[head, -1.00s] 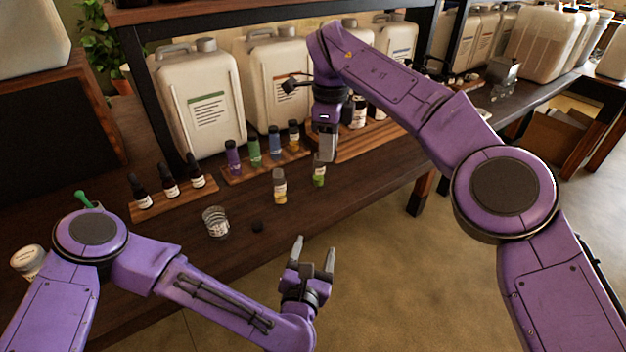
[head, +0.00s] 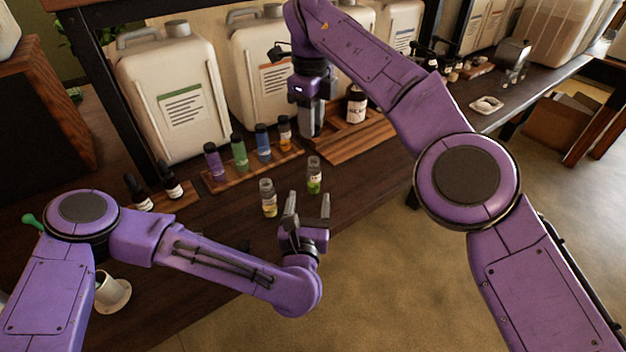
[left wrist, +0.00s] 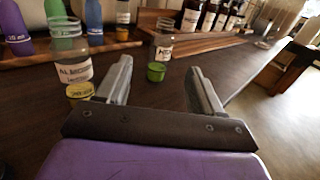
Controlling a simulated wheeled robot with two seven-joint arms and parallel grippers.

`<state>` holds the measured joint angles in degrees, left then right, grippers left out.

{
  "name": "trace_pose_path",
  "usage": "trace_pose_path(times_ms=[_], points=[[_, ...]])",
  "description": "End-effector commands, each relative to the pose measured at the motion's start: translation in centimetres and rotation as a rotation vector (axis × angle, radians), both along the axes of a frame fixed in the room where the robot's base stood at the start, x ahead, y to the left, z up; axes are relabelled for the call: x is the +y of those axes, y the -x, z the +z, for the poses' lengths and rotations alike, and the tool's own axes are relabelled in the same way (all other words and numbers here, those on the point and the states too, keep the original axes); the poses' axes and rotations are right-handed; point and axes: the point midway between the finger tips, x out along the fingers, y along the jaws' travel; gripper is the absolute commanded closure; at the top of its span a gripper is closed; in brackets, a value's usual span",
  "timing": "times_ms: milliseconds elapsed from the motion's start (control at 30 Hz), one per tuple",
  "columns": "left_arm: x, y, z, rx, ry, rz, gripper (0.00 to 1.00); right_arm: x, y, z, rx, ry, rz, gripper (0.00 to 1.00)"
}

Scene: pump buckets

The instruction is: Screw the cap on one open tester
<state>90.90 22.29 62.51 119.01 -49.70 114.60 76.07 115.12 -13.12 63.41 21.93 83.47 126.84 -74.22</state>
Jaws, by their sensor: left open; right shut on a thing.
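My left gripper (head: 307,204) is open and empty, just in front of and between the testers. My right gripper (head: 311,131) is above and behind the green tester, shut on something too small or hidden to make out.
A wooden rack (head: 220,184) behind the testers holds purple, green, blue and amber bottles. Another rack (head: 350,140) stands at right with a brown bottle (head: 356,106). Large canisters (head: 175,95) line the back. The table's front edge is close to my left gripper.

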Motion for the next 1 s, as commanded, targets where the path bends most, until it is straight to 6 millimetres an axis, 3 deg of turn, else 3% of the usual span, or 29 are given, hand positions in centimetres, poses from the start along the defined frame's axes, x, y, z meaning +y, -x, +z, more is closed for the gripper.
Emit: trace_pose_path(times_ms=[500, 700, 1000], points=[[-1.1, -9.4, -0.1, 0.003, -0.001, -0.001, 0.33, -0.4, -0.1, -0.1, 0.000, -0.001, -0.006, 0.98], [-1.3, -11.1, -0.1, 0.003, 0.000, -0.003, 0.33, -0.4, -0.1, -0.1, 0.000, -0.001, -0.006, 0.98], [-1.3, -11.3, -0.1, 0.003, 0.000, -0.004, 0.33, -0.4, -0.1, -0.1, 0.000, -0.001, -0.007, 0.98]])
